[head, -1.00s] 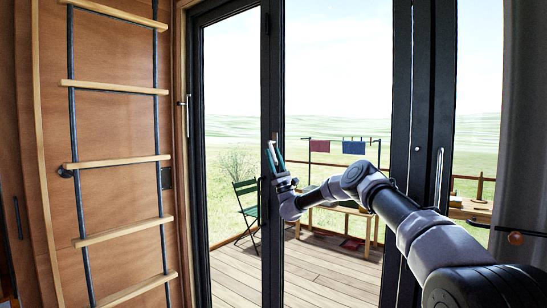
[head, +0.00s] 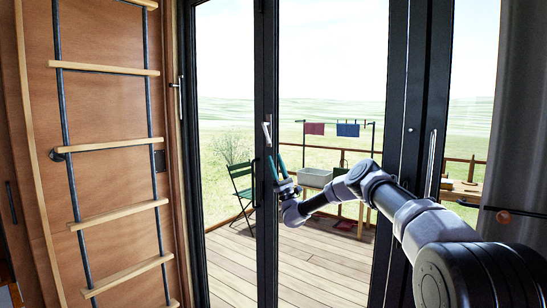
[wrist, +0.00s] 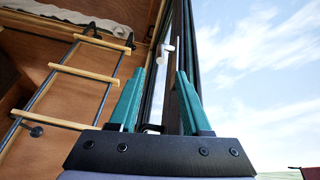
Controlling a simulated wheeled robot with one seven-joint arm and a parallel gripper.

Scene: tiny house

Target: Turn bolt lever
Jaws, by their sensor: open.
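A small pale lever (head: 266,134) stands upright on the dark middle stile of the glass door in the head view. It is likely the bolt lever. In the wrist view the lever (wrist: 164,52) shows beyond the fingertips, roughly in line with the gap between them. My gripper (head: 272,164) has teal fingers pointing up and sits just below the lever in the head view. In the wrist view my gripper (wrist: 161,74) is open and empty, with clear space between its fingers. No contact with the lever shows.
The glass door's dark frame (head: 398,170) stands close to my arm. A ladder (head: 115,145) leans along the wooden wall at left. Another handle (head: 178,96) is on the left door frame, and one (head: 431,150) is at right. A green chair (head: 240,190) stands on the deck outside.

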